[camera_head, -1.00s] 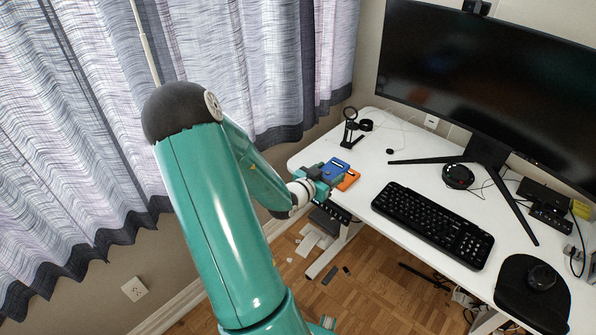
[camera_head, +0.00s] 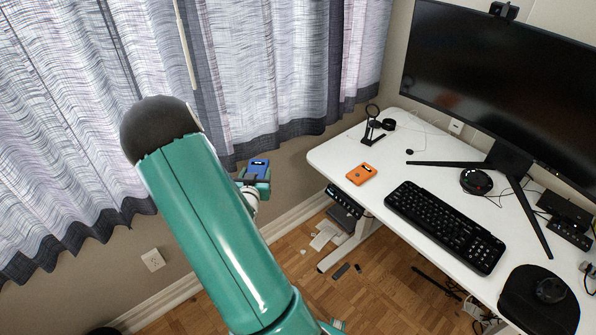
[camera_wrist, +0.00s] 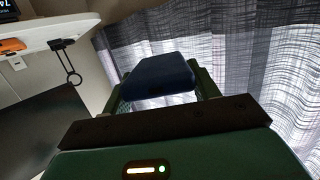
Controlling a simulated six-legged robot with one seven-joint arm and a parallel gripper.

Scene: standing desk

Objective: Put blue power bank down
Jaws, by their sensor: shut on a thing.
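The blue power bank (camera_head: 257,169) is held in my gripper (camera_head: 256,178), off to the left of the desk and in front of the curtain. In the wrist view the power bank (camera_wrist: 160,77) looks dark blue and sits between the two green fingers of my gripper (camera_wrist: 160,88). The fingers are shut on it. It is clear of the white desk (camera_head: 330,157), with a gap between them. An orange device (camera_head: 361,174) of similar shape lies flat on the desk's left end. Part of the power bank is hidden by the gripper.
A black stand with a ring (camera_head: 372,125) stands behind the orange device. A black keyboard (camera_head: 445,225), monitor (camera_head: 490,80), round black device (camera_head: 476,181) and mouse (camera_head: 550,289) are to the right. Bare desk lies around the orange device. The curtain (camera_head: 275,70) hangs close behind my gripper.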

